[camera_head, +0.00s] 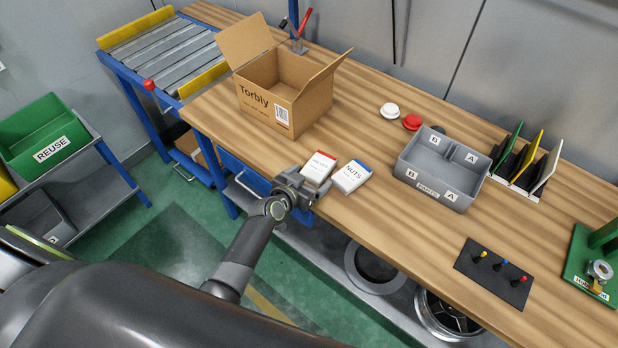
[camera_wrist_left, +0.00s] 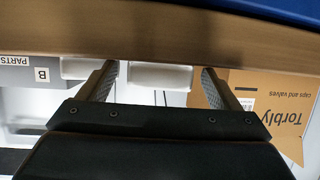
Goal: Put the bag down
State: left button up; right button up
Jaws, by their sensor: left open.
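A white bag with a red top (camera_head: 319,168) sits on the workbench near its front edge. A white bag with a blue top marked NUTS (camera_head: 351,177) sits just to its right, a small gap apart. My left gripper (camera_head: 303,184) is open at the front of the red-topped bag. In the left wrist view the two fingers (camera_wrist_left: 160,82) stand apart, with a white bag (camera_wrist_left: 158,75) between or just beyond them. I cannot tell whether a finger touches it. Another white bag (camera_wrist_left: 88,68) shows left of the fingers. My right gripper is not in view.
An open Torbly carton (camera_head: 285,95) stands behind and left of the bags. A grey divided parts tray (camera_head: 441,170) lies to the right. White (camera_head: 389,111) and red (camera_head: 412,122) caps lie behind. The bench (camera_head: 400,245) is clear in front of the tray.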

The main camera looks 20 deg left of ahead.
pick_arm(q)
jog(key=shift+s, duration=0.15)
jog(key=b+v, duration=0.2)
jog(key=v, duration=1.5)
jog(key=shift+a+r+b, duration=0.15)
jog(key=shift+a+b, duration=0.05)
jog(key=shift+b, duration=0.2)
